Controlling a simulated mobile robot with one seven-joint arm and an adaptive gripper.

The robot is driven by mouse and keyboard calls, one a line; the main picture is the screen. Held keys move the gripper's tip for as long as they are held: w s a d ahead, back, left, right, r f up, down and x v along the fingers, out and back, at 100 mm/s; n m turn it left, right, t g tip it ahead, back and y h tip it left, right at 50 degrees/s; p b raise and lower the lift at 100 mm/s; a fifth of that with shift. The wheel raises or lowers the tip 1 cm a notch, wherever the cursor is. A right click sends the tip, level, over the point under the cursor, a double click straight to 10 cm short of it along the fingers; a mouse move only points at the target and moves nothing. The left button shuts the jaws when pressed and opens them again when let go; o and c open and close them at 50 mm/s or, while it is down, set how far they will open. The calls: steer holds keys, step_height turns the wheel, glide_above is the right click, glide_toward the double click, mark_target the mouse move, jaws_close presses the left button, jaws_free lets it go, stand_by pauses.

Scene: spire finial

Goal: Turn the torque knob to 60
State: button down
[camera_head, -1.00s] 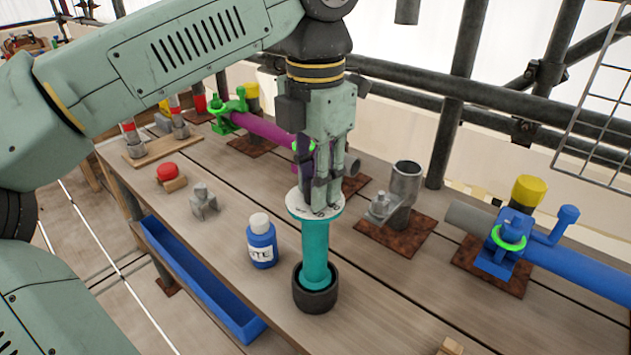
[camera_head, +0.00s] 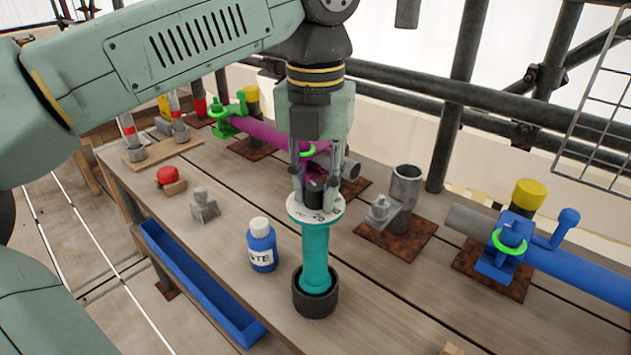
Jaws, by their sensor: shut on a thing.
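The torque knob is a black grip (camera_head: 315,188) on top of a white marked dial (camera_head: 322,214), at the upper end of a teal cylinder (camera_head: 315,258). The cylinder stands upright in a dark round cup (camera_head: 317,304) on the bench. The number 20 shows on the near side of the dial; the other marks are too small or hidden. My gripper (camera_head: 315,185) points straight down and is shut on the knob, with a finger at its left and right sides.
A blue bottle (camera_head: 262,248) stands just left of the cylinder. A grey metal fitting (camera_head: 204,204) and a red button (camera_head: 168,174) lie further left. A pipe stub on a rusty plate (camera_head: 398,243) and a blue pipe clamp (camera_head: 510,245) stand to the right. Dark rails run behind.

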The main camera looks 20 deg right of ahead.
mark_target(315, 186)
stand_by(0.4)
steer(key=c, duration=1.3)
jaws_free()
step_height(315, 186, up, 7)
steer(key=shift+r, duration=0.2)
